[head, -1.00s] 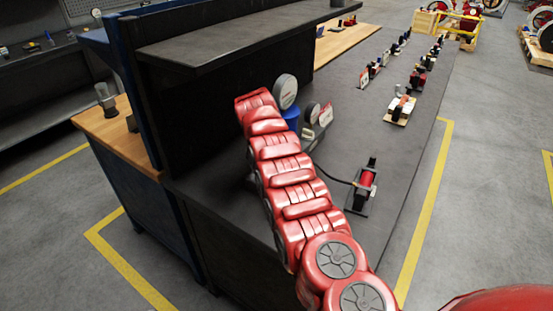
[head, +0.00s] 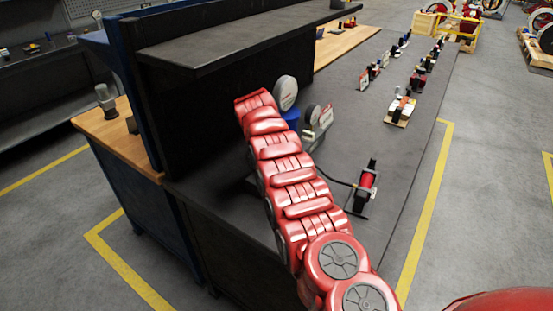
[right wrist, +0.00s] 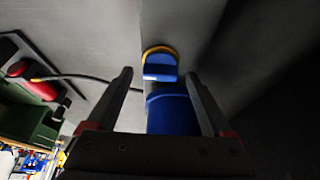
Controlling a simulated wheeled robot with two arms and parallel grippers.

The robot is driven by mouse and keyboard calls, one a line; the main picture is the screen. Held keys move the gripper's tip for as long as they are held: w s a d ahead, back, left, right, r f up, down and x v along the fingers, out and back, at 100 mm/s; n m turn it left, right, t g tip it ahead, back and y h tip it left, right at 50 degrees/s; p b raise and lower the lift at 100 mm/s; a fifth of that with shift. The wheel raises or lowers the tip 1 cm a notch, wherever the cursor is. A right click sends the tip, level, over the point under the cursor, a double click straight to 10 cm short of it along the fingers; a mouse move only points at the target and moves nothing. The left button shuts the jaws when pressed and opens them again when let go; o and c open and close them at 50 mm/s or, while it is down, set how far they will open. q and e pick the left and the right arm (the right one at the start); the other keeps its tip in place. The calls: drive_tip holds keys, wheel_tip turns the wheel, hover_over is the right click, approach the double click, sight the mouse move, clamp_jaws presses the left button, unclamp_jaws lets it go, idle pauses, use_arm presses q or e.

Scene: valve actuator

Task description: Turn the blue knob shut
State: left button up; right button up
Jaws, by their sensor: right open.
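In the right wrist view my right gripper (right wrist: 158,74) is open, with one dark finger on each side of a blue cylindrical part (right wrist: 172,114), which looks like the blue knob. The fingers appear apart from it, with gaps on both sides. A smaller blue part with a yellow rim (right wrist: 160,65) shows just beyond, between the fingertips. In the head view a blue part (head: 291,114) shows beside the end of my red right arm, below a round grey dial (head: 285,92). The arm hides the right gripper there. My left gripper is not in view.
The dark bench top (head: 345,120) carries a red and black device (head: 365,187) with a cable, right of my arm. Several small devices stand farther along it. A dark shelf (head: 240,38) overhangs the bench at the back.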

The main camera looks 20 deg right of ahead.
drive_tip(key=shift+a+r, duration=0.15)
drive_tip(key=shift+r, duration=0.05)
drive_tip(key=b+v, duration=0.1)
drive_tip(key=v, duration=1.6)
drive_tip(key=shift+s+b, duration=0.15)
drive_tip(key=shift+b, duration=0.2)
drive_tip(key=shift+f, duration=0.1)
